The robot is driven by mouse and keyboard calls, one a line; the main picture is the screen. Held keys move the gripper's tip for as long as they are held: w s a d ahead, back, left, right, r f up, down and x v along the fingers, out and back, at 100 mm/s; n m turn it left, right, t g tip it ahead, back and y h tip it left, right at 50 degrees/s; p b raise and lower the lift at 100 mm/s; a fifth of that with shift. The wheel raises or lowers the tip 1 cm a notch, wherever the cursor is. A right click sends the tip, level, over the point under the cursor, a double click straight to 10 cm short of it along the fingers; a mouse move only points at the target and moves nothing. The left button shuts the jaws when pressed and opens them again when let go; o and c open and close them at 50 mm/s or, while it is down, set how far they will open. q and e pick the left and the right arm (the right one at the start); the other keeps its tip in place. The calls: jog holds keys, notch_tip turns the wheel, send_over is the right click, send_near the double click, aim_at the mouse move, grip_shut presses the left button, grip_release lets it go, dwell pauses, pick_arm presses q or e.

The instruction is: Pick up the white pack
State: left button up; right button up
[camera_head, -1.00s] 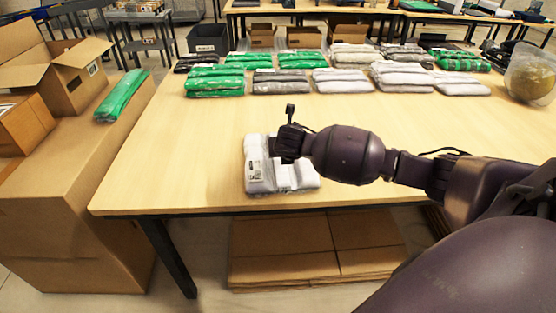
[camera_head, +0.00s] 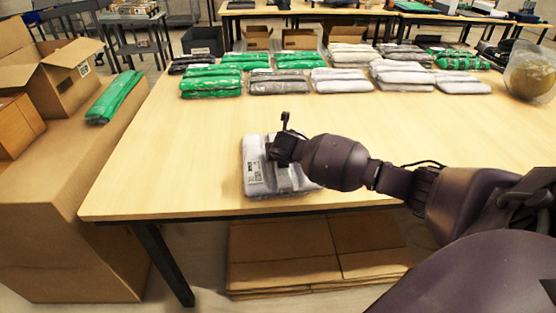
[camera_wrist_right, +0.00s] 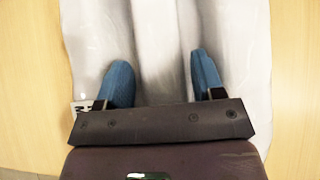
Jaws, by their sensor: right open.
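A white pack (camera_head: 258,182) in clear plastic with a printed label lies flat near the front edge of the table. My right gripper (camera_head: 280,152) is over the pack, with the arm reaching in from the right and hiding part of it. In the right wrist view the two blue fingertips (camera_wrist_right: 158,80) are spread apart over the white pack (camera_wrist_right: 160,35), with folds of the pack between them. I cannot tell whether the fingertips touch it. My left gripper is not in view.
Rows of green, grey and white packs (camera_head: 342,82) lie along the back of the table (camera_head: 180,150). Cardboard boxes (camera_head: 60,190) and a green pack (camera_head: 115,97) are at the left. The table's middle is clear.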

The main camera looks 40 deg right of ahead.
jog(key=c, duration=0.9)
jog(key=shift+r, duration=0.1)
